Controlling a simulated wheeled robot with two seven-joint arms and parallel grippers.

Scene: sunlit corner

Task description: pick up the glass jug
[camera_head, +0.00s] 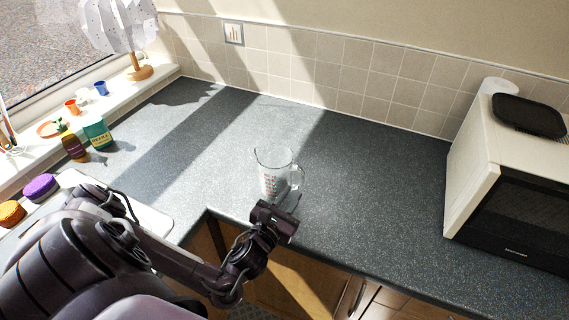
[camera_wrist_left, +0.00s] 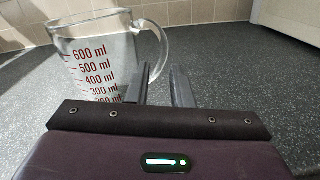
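The glass jug (camera_head: 272,177) stands upright on the dark worktop near its front edge, with its handle to the right. It is clear glass with red measuring marks. My left gripper (camera_head: 280,207) is just in front of the jug, towards the handle side. In the left wrist view the jug (camera_wrist_left: 105,60) fills the left side, with its handle beyond the fingers. The two fingers of the left gripper (camera_wrist_left: 164,88) are apart with a gap between them, and nothing is clearly held. The lower part of the jug is hidden behind the gripper. My right gripper is in neither view.
A white microwave (camera_head: 473,165) with a black tray on top stands at the right. Worktop behind and right of the jug is clear.

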